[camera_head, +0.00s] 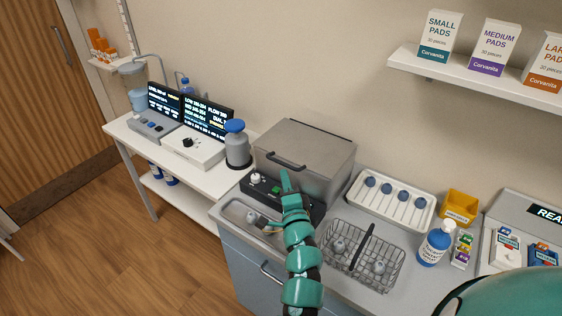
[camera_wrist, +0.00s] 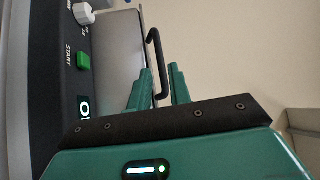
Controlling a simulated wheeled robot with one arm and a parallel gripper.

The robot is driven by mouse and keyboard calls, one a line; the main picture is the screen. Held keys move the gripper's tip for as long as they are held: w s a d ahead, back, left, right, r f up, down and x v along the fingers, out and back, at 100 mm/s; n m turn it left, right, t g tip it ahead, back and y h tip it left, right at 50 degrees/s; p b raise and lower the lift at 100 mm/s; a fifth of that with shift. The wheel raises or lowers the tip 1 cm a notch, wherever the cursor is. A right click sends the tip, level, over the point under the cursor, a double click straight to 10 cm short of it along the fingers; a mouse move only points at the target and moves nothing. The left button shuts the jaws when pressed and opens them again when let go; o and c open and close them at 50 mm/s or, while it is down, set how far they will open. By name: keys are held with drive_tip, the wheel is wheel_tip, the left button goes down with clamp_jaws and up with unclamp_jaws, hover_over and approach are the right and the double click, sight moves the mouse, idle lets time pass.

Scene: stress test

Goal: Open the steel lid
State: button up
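The steel lid (camera_head: 318,138) is shut on top of the boxy steel unit with a black control panel (camera_head: 262,190). Its dark bar handle (camera_head: 286,161) runs along the lid's front. My gripper (camera_head: 287,178) is in front of the unit, its fingers pointing up close to the handle. In the wrist view, my gripper (camera_wrist: 162,75) has its two teal fingers apart. The handle (camera_wrist: 152,45) shows beyond and between the fingertips. I cannot tell whether they touch it. The panel's green START button (camera_wrist: 84,61) and white knob (camera_wrist: 82,14) are at the left.
A wire basket (camera_head: 362,255) with several small parts stands right of my arm. A white rack (camera_head: 392,199), a blue bottle (camera_head: 435,245) and a yellow bin (camera_head: 458,207) are further right. A grey canister with a blue cap (camera_head: 237,146) stands left of the unit. A shelf (camera_head: 480,79) hangs above right.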

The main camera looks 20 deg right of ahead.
sight(281, 163)
drive_tip(key=shift+w+d+r+p, duration=0.15)
drive_tip(key=shift+w+p, duration=0.1)
drive_tip(key=shift+w, duration=0.9)
drive_tip(key=shift+w+d+r+p, duration=0.15)
drive_tip(key=shift+w+r+p, duration=0.05)
drive_tip(key=shift+w, duration=1)
drive_tip(key=shift+w+d+r+p, duration=0.15)
drive_tip(key=shift+w+p, duration=0.1)
drive_tip(key=shift+w, duration=0.9)
clamp_jaws()
